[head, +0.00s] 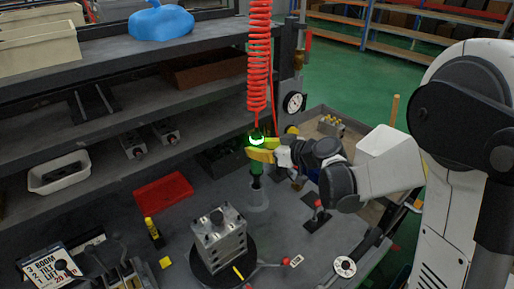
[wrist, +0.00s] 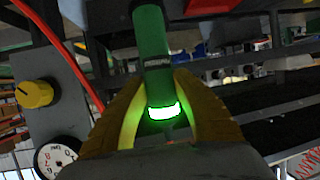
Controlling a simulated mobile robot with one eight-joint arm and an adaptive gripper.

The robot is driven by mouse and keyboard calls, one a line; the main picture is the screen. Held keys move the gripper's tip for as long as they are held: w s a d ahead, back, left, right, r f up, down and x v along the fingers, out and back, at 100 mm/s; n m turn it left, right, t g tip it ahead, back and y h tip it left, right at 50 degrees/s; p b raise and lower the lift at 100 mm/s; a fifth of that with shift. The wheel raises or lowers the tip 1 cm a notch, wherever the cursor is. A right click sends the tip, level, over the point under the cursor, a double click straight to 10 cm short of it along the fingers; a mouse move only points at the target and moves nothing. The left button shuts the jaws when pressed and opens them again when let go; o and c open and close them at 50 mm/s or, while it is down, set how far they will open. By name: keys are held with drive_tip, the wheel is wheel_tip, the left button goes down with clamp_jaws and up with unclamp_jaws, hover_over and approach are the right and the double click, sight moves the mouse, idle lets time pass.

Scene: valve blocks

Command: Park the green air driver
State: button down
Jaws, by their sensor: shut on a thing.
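The green air driver (head: 257,167) is upright below the red coiled hose (head: 259,60). Its lit green ring shows at my gripper (head: 262,149), whose yellow fingers are shut on it. In the wrist view the green driver body (wrist: 152,45) stands between the two yellow fingers of my gripper (wrist: 160,105), with the bright ring (wrist: 163,112) near the palm.
A metal valve block (head: 219,238) sits on a dark round turntable in front. A red tray (head: 163,191) lies to the left, a yellow-topped bottle (head: 151,228) nearer. A gauge (head: 293,102) is on the post behind. Shelves fill the back left.

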sight(261, 164)
drive_tip(key=shift+f+b, duration=2.7)
drive_tip(key=shift+f, duration=0.45)
drive_tip(key=c, duration=1)
unclamp_jaws()
drive_tip(key=v, duration=1.2)
drive_tip(key=shift+d, duration=0.1)
